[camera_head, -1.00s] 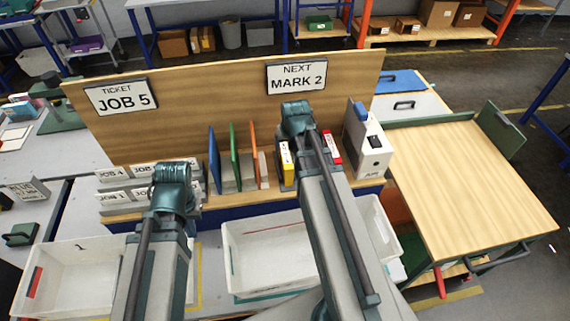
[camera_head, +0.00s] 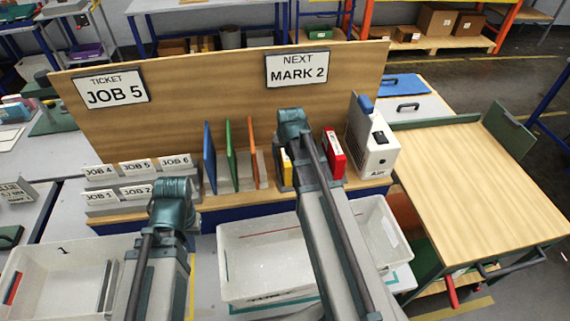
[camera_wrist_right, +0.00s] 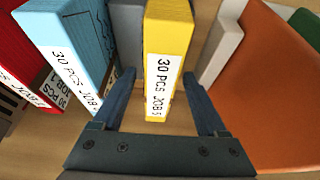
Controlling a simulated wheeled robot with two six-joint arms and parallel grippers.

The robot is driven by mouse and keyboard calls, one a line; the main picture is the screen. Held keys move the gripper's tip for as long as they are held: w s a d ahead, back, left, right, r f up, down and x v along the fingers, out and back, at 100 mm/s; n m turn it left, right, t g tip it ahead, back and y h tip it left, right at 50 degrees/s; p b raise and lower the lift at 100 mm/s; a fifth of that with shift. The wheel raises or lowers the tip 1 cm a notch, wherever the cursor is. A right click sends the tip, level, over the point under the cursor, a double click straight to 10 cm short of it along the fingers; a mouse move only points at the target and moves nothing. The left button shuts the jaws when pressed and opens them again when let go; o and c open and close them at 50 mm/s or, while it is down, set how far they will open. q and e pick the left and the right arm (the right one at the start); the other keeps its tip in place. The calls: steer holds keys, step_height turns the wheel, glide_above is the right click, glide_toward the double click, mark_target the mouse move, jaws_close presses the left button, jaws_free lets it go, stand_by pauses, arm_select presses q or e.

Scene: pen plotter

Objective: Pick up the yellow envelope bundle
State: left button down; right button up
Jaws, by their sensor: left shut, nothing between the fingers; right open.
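The yellow envelope bundle (camera_head: 286,165) stands upright on the shelf below the board, partly hidden by my right arm in the head view. In the right wrist view the yellow bundle (camera_wrist_right: 169,32) has a white label reading 30 PCS JOB 5. My right gripper (camera_wrist_right: 163,100) is open, with one finger on each side of the bundle's lower labelled face and visible gaps to both. In the head view my right wrist (camera_head: 293,125) hides its fingers. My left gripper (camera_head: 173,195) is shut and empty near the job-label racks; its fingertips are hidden.
A light blue bundle (camera_wrist_right: 65,40) stands close left of the yellow one in the wrist view, with a red bundle (camera_wrist_right: 25,75) beyond. An orange divider (camera_wrist_right: 265,90) is on the right. White bins (camera_head: 265,235) sit in front of the shelf. A white machine (camera_head: 373,145) stands at right.

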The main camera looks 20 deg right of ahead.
steer(key=shift+b+x, duration=0.4)
steer(key=shift+x, duration=0.55)
steer(key=shift+r, duration=0.1)
steer(key=shift+c, duration=0.4)
jaws_close()
